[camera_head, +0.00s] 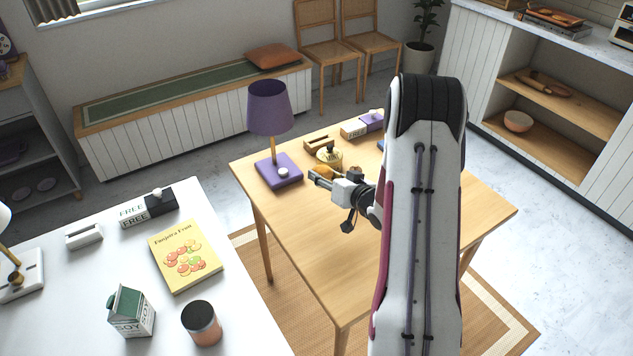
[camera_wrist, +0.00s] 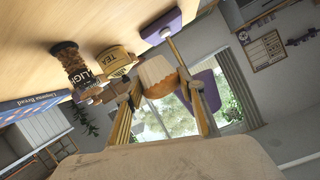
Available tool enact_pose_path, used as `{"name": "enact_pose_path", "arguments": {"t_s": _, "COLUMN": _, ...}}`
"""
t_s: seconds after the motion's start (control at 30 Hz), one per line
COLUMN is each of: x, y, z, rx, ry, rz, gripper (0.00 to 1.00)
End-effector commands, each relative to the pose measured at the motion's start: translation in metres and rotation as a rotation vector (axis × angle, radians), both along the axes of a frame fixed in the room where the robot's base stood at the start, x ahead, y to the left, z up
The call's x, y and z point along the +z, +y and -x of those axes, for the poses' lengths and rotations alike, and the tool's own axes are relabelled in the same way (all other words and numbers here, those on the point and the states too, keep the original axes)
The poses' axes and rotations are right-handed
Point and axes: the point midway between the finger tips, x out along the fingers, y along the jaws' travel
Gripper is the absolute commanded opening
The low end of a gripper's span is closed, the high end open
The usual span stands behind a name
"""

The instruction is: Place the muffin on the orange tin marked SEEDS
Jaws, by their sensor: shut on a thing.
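My gripper (camera_wrist: 160,88) is shut on the muffin (camera_wrist: 158,74), which has a pale tan wrapper and sits between the two fingers in the wrist view. In the head view my gripper (camera_head: 317,177) is over the wooden table, with the muffin (camera_head: 323,171) a small orange-brown patch at the fingers. A yellow tin marked TEA (camera_wrist: 117,60) stands just beyond the muffin and also shows in the head view (camera_head: 329,155). I cannot make out an orange tin marked SEEDS in either view.
A dark jar with a light-lettered label (camera_wrist: 76,66) stands near the TEA tin. A blue box (camera_wrist: 35,107) is beside these. A purple lamp (camera_head: 270,108) stands at the table's left corner, close to my gripper. The table's front part (camera_head: 345,285) is clear.

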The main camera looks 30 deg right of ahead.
Motion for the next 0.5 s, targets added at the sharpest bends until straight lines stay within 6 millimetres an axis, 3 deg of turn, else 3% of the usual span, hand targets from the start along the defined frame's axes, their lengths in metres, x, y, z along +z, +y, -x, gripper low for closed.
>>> {"name": "enact_pose_path", "arguments": {"t_s": 0.33, "x": 0.0, "y": 0.003, "z": -0.002, "rx": 0.005, "ry": -0.001, "rz": 0.0, "gripper": 0.17}}
{"name": "enact_pose_path", "arguments": {"t_s": 0.5, "x": 0.008, "y": 0.018, "z": -0.01, "rx": 0.034, "ry": -0.003, "rz": 0.003, "gripper": 0.17}}
